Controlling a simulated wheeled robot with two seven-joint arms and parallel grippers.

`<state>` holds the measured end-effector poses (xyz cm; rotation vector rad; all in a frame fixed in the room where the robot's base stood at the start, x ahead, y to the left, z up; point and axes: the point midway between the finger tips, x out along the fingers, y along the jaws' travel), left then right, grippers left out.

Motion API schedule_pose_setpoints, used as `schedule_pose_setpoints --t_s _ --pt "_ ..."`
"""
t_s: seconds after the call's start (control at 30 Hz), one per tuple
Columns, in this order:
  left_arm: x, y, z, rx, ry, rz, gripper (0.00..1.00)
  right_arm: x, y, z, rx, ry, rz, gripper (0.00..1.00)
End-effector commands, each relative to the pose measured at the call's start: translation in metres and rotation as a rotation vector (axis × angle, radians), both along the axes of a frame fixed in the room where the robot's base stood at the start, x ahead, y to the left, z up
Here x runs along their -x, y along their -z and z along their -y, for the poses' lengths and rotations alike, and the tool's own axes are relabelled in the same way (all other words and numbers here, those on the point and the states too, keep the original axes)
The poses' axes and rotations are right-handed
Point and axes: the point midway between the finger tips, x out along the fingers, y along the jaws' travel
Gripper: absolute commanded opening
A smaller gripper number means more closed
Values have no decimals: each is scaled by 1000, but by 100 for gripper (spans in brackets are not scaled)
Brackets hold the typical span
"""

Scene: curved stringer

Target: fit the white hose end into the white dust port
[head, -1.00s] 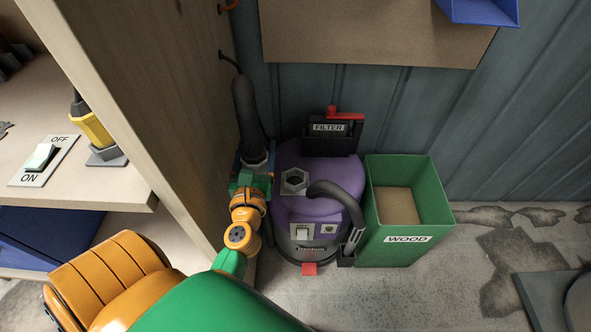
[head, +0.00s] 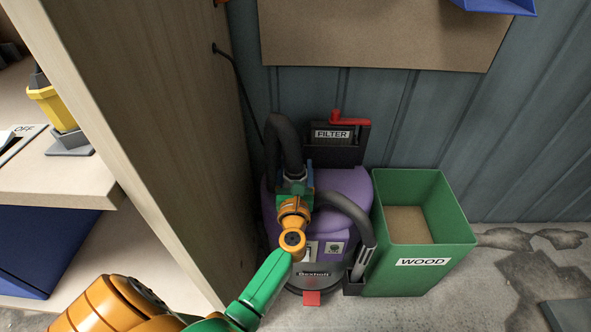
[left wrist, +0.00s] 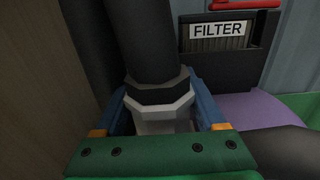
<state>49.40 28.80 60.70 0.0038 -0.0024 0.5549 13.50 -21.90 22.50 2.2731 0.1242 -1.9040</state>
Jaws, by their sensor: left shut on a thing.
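My left gripper (head: 295,183) is shut on the white hose end (left wrist: 160,108), which sits between its blue fingers in the left wrist view. The dark hose (head: 288,135) arcs up and back from it; it also shows in the left wrist view (left wrist: 147,40). The gripper is over the top of the purple vacuum (head: 345,182), where the white dust port is hidden behind the gripper and hand. I cannot tell whether the hose end touches the port or is in it. My right gripper is not in view.
A black filter box (head: 335,153) with a red handle stands behind the vacuum. A second dark hose (head: 345,208) curves over its front. A green WOOD bin (head: 424,280) is close on the right, and a wooden panel (head: 130,110) on the left.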

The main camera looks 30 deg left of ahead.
Motion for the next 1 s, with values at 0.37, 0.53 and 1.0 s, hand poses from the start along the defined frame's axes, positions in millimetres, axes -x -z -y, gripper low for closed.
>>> schedule_pose_setpoints --t_s 0.37,0.53,1.0 --pt "0 -2 0 0 0 0 100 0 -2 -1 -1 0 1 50" --pt "22 -1 14 3 1 -3 100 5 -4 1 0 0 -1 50" --pt "101 0 62 1 -1 -1 100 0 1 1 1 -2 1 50"
